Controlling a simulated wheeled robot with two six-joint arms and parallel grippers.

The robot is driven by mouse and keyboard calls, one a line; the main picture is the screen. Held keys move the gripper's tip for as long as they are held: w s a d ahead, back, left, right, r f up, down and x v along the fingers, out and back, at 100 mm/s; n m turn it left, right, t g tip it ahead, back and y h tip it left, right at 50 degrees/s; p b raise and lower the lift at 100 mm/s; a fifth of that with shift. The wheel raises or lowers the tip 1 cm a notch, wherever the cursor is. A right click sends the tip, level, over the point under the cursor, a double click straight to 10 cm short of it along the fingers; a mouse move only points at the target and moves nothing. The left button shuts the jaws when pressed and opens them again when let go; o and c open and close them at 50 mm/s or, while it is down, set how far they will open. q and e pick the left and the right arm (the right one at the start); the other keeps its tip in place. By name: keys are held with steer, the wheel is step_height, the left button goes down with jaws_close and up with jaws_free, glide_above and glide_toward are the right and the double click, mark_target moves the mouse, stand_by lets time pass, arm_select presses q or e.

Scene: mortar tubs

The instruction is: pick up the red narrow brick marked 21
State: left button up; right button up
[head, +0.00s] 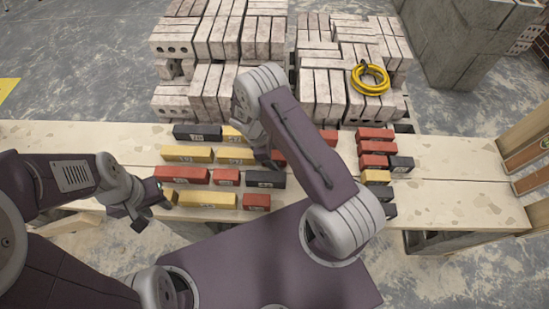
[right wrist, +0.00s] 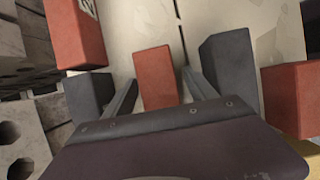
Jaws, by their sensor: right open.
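Several red bricks lie on the plank bench; I cannot read 21 on any of them. In the right wrist view my right gripper (right wrist: 160,78) is open, with a short red brick (right wrist: 155,77) between or just beyond its fingertips; its marking is not visible. Another red brick (right wrist: 76,34) at the upper left shows part of a label starting with 2. In the head view my right arm hides most of the right gripper; part of a red brick (head: 278,158) shows beside it. My left gripper (head: 150,203) is low at the left, beside the bench's near edge; its jaw opening is unclear.
Dark bricks (right wrist: 228,70) (right wrist: 88,95) stand close on both sides of the right fingers. Yellow bricks (head: 187,154) and more red bricks (head: 181,174) lie in rows. Pale block stacks (head: 240,40) with a yellow hose coil (head: 370,78) stand behind. The bench's right part (head: 455,165) is bare.

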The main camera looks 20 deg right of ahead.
mark_target(277, 155)
jaws_close()
steer(key=shift+r, duration=0.1)
step_height(277, 155, up, 5)
steer(key=shift+s+a+f+p, duration=0.1)
steer(key=shift+f+p, duration=0.1)
steer(key=shift+p, duration=0.1)
steer(key=s+a+r, duration=0.4)
steer(key=s+r, duration=0.2)
steer(key=s, duration=0.4)
steer(key=shift+s+a+r+p, duration=0.15)
steer(key=shift+a+p, duration=0.15)
steer(key=shift+a, duration=0.1)
